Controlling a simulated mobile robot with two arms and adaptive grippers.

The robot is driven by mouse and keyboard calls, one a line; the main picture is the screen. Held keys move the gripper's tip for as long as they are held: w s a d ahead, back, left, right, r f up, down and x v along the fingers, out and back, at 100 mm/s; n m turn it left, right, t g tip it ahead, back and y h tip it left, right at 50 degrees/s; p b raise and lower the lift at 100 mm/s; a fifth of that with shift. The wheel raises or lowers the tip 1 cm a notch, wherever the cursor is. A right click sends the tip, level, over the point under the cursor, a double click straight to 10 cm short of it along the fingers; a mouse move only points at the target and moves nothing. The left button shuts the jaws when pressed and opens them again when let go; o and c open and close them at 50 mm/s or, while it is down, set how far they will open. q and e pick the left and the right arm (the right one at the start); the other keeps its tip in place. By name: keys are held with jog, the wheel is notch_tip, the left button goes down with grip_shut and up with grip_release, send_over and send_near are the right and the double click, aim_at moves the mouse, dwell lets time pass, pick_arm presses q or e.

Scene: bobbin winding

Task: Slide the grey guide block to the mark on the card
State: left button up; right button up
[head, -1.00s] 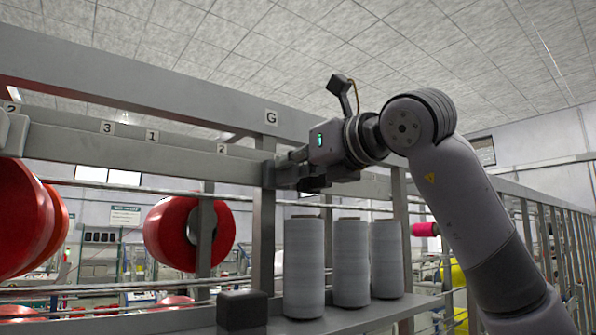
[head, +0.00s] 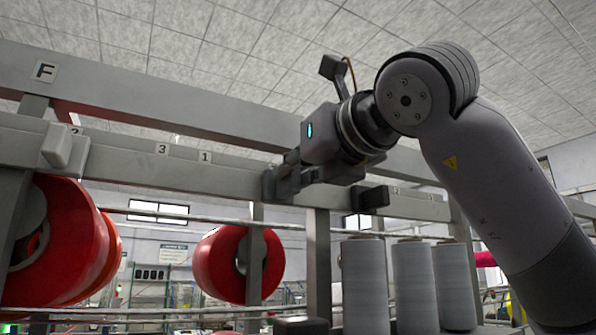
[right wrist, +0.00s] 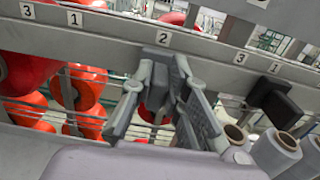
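The grey guide block (right wrist: 158,90) is on the rail, between the fingers of my right gripper (right wrist: 167,80) in the right wrist view. The fingers flank it closely and appear shut on it. It sits just under the mark 2 (right wrist: 163,38). In the head view my right gripper (head: 284,180) is at the rail and largely hides the block and this mark. Marks 3 (head: 162,148) and 1 (head: 205,157) show to its left. No card is readable in these views. My left gripper is not in view.
A dark block (head: 372,198) sits on the rail to the right, near another mark 3 (right wrist: 240,58). A pale grey block (head: 65,147) sits at the far left. Grey bobbins (head: 364,285) stand below; red spools (head: 238,263) hang behind the rail.

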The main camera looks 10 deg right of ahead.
jog(key=o, duration=0.5)
jog(key=shift+c, duration=0.2)
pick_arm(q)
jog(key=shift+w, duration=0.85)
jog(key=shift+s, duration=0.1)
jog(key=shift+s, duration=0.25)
pick_arm(e)
jog(key=v, duration=1.2)
